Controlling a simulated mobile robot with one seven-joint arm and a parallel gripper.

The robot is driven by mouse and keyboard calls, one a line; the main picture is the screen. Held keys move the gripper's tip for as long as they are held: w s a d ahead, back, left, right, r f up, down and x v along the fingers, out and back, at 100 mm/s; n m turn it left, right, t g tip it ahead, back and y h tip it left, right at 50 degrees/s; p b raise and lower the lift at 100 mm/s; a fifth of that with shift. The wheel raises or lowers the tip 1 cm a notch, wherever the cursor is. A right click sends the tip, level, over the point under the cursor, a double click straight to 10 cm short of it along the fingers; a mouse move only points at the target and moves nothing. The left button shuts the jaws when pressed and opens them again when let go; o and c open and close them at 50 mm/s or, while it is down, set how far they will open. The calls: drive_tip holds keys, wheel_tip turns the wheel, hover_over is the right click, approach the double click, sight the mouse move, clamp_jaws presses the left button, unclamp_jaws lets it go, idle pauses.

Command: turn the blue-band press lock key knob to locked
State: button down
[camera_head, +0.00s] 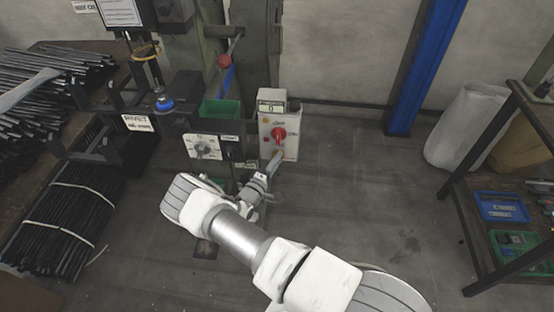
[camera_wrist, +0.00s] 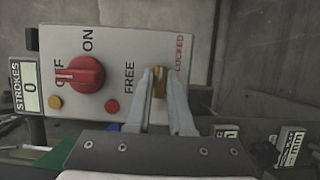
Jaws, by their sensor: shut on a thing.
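The lock key knob (camera_wrist: 160,86) is a small brass piece on the light grey control box (camera_wrist: 112,35). It sits between the printed words FREE and LOCKED in the wrist view. My gripper (camera_wrist: 159,74) has its two fingers closed on either side of the knob. The fingers hide part of it, and I cannot tell exactly which mark it points to. In the head view my gripper (camera_head: 274,166) reaches the lower front of the same box (camera_head: 290,146), where the knob itself is too small to make out. A blue strip (camera_head: 228,80) shows on the press.
A red ON/OFF knob (camera_wrist: 86,76) sits beside the key on the box, with a small red button (camera_wrist: 112,106) and a stroke counter (camera_wrist: 29,88) showing 0. Open floor (camera_head: 380,200) lies to the right.

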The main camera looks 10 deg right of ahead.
idle(0.3)
drive_tip(key=c, duration=0.8)
unclamp_jaws()
drive_tip(key=p+v, duration=0.1)
drive_tip(key=v, duration=1.6)
drive_tip(key=shift+s, duration=0.2)
drive_tip(key=shift+a+r+p, duration=0.1)
drive_tip(key=shift+r+p, duration=0.05)
drive_tip(key=shift+p, duration=0.15)
